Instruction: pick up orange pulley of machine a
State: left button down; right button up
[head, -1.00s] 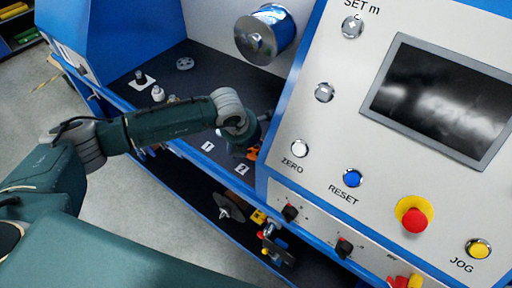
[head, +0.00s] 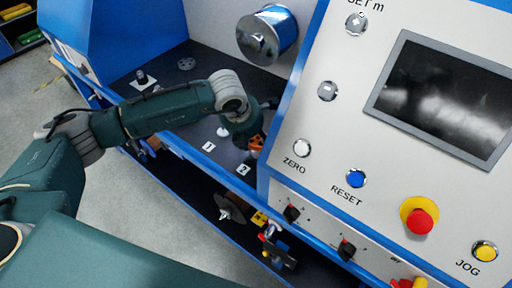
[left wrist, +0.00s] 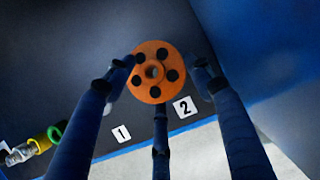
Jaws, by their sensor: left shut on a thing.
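The orange pulley (left wrist: 156,58), a round disc with dark holes and a central bore, sits between the fingers of my left gripper (left wrist: 158,80) in the left wrist view. The fingers are shut on it. In the head view my left gripper (head: 247,132) is over the dark shelf, close to the control panel's left edge. Only a small part of the orange pulley (head: 257,142) shows there, behind the gripper. I cannot tell whether it is clear of the shelf. My right gripper is not in view.
White labels 1 (head: 208,147) and 2 (head: 243,169) mark the shelf's front. The control panel (head: 330,145) rises close on the right. A metal roller (head: 262,36) juts out above. A yellow-green part (left wrist: 50,134) shows lower left in the left wrist view.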

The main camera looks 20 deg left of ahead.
aim_at(256, 141)
pick_arm(q)
notch_tip(256, 141, up, 16)
jog(key=b, duration=0.4)
